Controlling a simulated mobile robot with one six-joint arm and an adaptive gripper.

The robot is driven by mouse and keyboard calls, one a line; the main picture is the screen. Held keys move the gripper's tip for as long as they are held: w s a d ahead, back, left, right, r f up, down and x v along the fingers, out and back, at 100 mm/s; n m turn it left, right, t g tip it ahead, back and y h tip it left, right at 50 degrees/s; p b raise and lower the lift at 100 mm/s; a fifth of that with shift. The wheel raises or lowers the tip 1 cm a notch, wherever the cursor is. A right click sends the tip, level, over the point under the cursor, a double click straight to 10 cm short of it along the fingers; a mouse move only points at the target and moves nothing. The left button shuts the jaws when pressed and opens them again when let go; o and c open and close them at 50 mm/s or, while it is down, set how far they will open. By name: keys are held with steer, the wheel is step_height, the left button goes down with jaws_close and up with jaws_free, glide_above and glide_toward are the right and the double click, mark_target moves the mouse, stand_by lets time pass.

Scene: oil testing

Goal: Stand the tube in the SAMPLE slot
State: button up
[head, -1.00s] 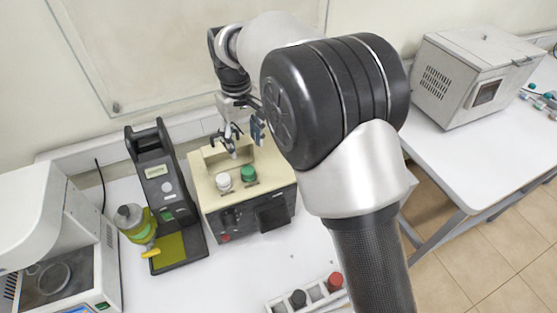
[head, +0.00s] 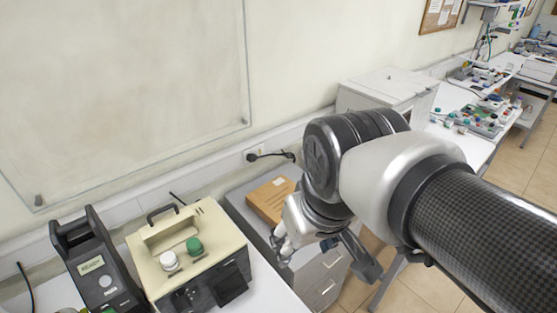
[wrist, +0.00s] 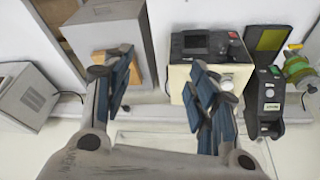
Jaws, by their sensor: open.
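My gripper (wrist: 163,92) is open and empty in the wrist view, its dark blue pads wide apart with nothing between them. In the head view it hangs to the right of the cream device, partly hidden by my own arm. The cream device (head: 205,246) carries a white cap (head: 169,261) and a green cap (head: 194,246) on top; it also shows in the wrist view (wrist: 179,85). I cannot make out a loose tube or a SAMPLE label in either view now.
A black unit (head: 92,262) reading READY stands left of the cream device. A white-grey instrument (head: 385,92) stands farther back. A yellow-green bottle (wrist: 297,69) shows in the wrist view.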

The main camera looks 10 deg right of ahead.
steer(key=s+d+f+m, duration=0.1)
steer(key=s+d+f, duration=0.1)
steer(key=s, duration=0.4)
steer(key=shift+d+f+t, duration=0.25)
steer(key=shift+f+t, duration=0.15)
steer(key=shift+f, duration=0.15)
steer(key=shift+s+f, duration=0.1)
step_height(320, 180, down, 16)
steer(key=b, duration=1.6)
steer(key=shift+f, duration=0.15)
